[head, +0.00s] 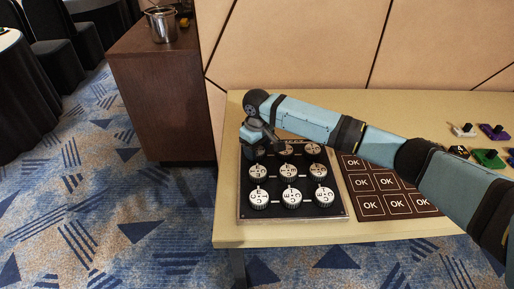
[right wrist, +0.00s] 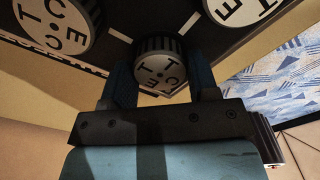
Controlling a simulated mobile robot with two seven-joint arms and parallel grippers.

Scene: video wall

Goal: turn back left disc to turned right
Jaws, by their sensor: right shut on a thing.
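A black board (head: 241,211) with three rows of round black discs with white lettered tops lies on the table. The back left disc (head: 260,152) is partly hidden by my right gripper (head: 250,147), which reaches down over it. In the right wrist view, the two fingers of my right gripper (right wrist: 161,80) are shut on the sides of the back left disc (right wrist: 158,73). The letters T, C and E show on its top, but its exact turn on the board is hard to tell. My left gripper is in neither view.
On the table (head: 350,110), a brown board with OK squares (head: 371,204) lies right of the discs. Small coloured pieces (head: 489,157) lie farther right, beside my arm. Neighbouring discs (right wrist: 58,24) stand close to the held one. A brown cabinet with a metal pot (head: 161,24) stands at the back left.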

